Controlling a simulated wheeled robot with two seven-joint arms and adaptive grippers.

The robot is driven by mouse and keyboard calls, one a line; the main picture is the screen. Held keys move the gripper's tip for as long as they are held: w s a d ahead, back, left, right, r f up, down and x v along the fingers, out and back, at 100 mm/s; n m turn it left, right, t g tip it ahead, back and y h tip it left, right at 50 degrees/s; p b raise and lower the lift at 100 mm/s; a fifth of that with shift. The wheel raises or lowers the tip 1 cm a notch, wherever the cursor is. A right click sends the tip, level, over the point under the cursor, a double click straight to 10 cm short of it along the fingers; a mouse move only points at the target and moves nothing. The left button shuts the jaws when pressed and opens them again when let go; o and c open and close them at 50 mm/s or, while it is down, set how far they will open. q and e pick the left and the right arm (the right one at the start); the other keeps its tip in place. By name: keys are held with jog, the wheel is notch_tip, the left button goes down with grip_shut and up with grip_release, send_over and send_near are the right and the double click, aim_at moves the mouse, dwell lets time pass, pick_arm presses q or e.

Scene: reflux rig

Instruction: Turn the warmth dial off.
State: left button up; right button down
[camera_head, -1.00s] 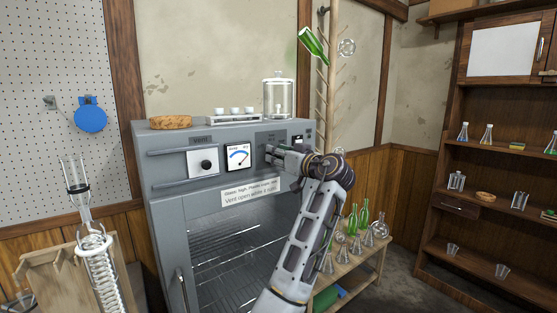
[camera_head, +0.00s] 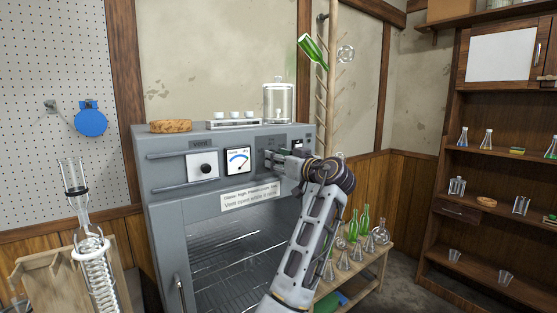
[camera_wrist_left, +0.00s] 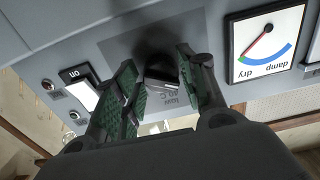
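The warmth dial (camera_wrist_left: 160,74) is a dark knob on the grey front panel of the cabinet (camera_head: 165,205), with a label reading 40 C beside it. In the left wrist view, the panel appears upside down. My left gripper (camera_wrist_left: 157,66) has its two green-padded fingers apart, one on each side of the knob. The right-hand finger looks close to the knob; a gap shows on the other side. I cannot tell whether either finger touches it. In the head view my left gripper (camera_head: 272,160) is at the panel right of the gauge and hides the dial. My right gripper is out of view.
A damp/dry gauge (camera_wrist_left: 267,42) sits beside the dial, and an ON rocker switch (camera_wrist_left: 82,90) is on its other side. Left of the gauge is a vent knob (camera_head: 205,169). A glass jar (camera_head: 278,103) stands on the cabinet. Flasks and bottles (camera_head: 354,224) crowd a low shelf at right.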

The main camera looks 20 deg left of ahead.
pick_arm(q)
jog(key=shift+o, duration=1)
jog(key=shift+r, duration=0.15)
notch_tip(320, 180, up, 10)
jog(key=shift+f, duration=0.2)
dwell(0.5)
